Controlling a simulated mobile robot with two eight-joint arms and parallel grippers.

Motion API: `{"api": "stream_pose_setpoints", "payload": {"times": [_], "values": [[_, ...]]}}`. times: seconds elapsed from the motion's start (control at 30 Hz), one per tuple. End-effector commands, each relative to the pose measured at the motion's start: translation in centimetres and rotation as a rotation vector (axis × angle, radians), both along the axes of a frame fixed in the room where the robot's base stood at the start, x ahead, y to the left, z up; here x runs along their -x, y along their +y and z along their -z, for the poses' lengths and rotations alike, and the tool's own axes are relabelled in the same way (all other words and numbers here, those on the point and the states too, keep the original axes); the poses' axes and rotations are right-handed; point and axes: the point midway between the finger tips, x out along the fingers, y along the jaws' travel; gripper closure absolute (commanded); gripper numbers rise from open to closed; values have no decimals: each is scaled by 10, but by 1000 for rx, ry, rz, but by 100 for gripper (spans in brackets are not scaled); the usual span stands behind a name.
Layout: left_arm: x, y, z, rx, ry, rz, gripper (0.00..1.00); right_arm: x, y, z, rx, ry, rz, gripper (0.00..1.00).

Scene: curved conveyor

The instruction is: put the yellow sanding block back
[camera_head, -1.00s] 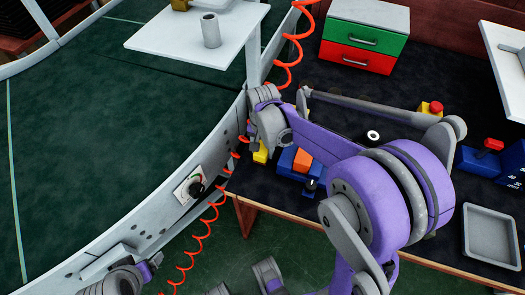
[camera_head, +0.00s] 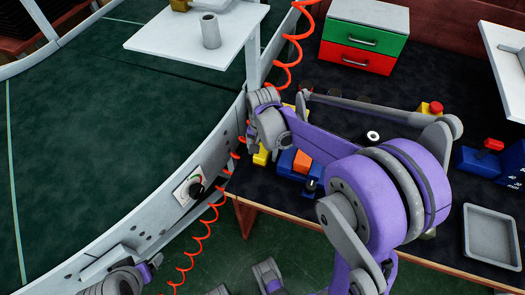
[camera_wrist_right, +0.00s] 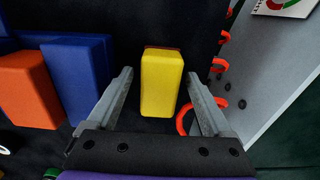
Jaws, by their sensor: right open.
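The yellow sanding block (camera_wrist_right: 161,82) stands between the two fingers of my right gripper (camera_wrist_right: 160,95) in the right wrist view, with dark gaps on both sides. The fingers are open and do not touch it. A thin reddish-brown strip shows along its far edge. In the head view the block (camera_head: 261,156) is partly hidden under my right gripper (camera_head: 264,140), near the left edge of the dark workbench (camera_head: 350,195).
A blue block (camera_wrist_right: 75,70) and an orange block (camera_wrist_right: 28,90) sit close left of the yellow one in the wrist view. A red coiled hose (camera_head: 208,213) hangs beside the conveyor rail (camera_head: 150,245). A green-and-red drawer unit (camera_head: 364,40) and a grey tray (camera_head: 491,237) stand on the bench.

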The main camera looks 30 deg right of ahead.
Motion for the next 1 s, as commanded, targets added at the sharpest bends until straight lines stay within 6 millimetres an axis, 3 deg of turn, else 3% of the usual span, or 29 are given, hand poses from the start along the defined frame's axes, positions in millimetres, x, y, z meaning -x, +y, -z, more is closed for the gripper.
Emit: {"api": "stream_pose_setpoints", "payload": {"times": [0.5, 0.73, 0.87, 1.0], "values": [[-1, 0, -16, 0, -5, 0, 15, 0, 0, -101, 0, 0, 0, 15], [-2, 0, -18, 0, -6, 0, 15, 4, 2, -119, 1, -9, -17, 15], [-2, 0, -18, 0, -6, 0, 15, 28, 13, -121, 11, -61, -124, 15], [-2, 0, -18, 0, -6, 0, 15, 73, 32, -114, 44, -167, -342, 15]]}}
